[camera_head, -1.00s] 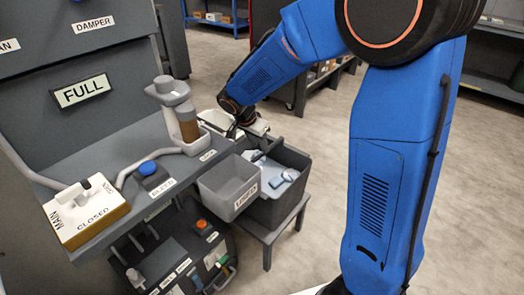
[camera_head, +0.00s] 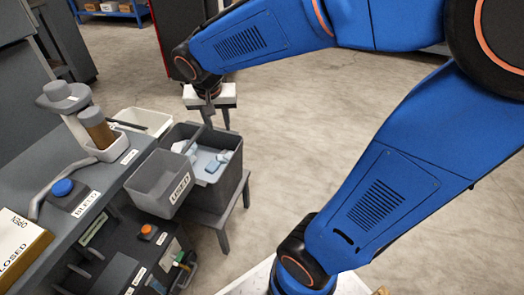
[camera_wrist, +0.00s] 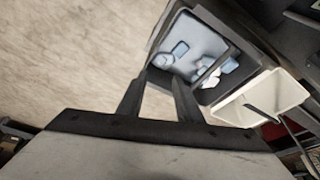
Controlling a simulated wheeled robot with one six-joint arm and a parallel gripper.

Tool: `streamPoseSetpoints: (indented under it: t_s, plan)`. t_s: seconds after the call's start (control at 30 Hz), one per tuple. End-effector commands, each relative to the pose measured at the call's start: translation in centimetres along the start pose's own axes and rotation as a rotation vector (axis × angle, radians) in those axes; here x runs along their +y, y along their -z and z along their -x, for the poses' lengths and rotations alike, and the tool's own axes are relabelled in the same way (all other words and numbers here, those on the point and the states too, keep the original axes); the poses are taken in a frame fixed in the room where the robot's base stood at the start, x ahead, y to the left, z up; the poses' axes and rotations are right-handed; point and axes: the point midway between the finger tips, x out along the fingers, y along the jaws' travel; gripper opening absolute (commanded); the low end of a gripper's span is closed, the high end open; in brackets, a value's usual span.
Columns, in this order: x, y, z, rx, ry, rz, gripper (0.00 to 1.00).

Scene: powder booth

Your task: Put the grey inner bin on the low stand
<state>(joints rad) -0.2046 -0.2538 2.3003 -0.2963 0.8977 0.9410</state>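A grey bin (camera_head: 158,183) with a label on its front stands beside the shelf, left of a larger dark grey bin (camera_head: 236,178). I cannot tell for sure which one is the inner bin. The dark bin sits on a low stand (camera_head: 222,217) with dark legs and holds several pale blue and white pieces. It also shows in the wrist view (camera_wrist: 240,65), with a dark bar across its opening. My gripper (camera_head: 218,117) is beyond the bins, over the floor. In the wrist view its two fingers (camera_wrist: 159,80) are apart with nothing between them.
A white tray (camera_head: 145,120) stands at the shelf end, behind the labelled bin; it also shows in the wrist view (camera_wrist: 262,98). A brown jar (camera_head: 98,130) and a blue knob (camera_head: 63,187) are on the shelf.

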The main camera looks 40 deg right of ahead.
Motion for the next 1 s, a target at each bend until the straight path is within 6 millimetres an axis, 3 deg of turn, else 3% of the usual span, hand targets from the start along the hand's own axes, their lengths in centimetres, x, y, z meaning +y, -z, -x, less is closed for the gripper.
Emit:
streamPoseSetpoints:
  t_s: [0.2, 0.5, 0.73, 1.0]
  plan:
    - [4.9, -3.3, 2.9, 0.007, 0.065, 0.141, 0.32]
    - [9.9, -8.8, 5.3, 0.045, 0.155, 0.356, 0.32]
    - [12.1, -12.2, 6.0, 0.085, 0.204, 0.491, 0.32]
    - [12.6, -13.3, 6.1, 0.100, 0.218, 0.538, 0.32]
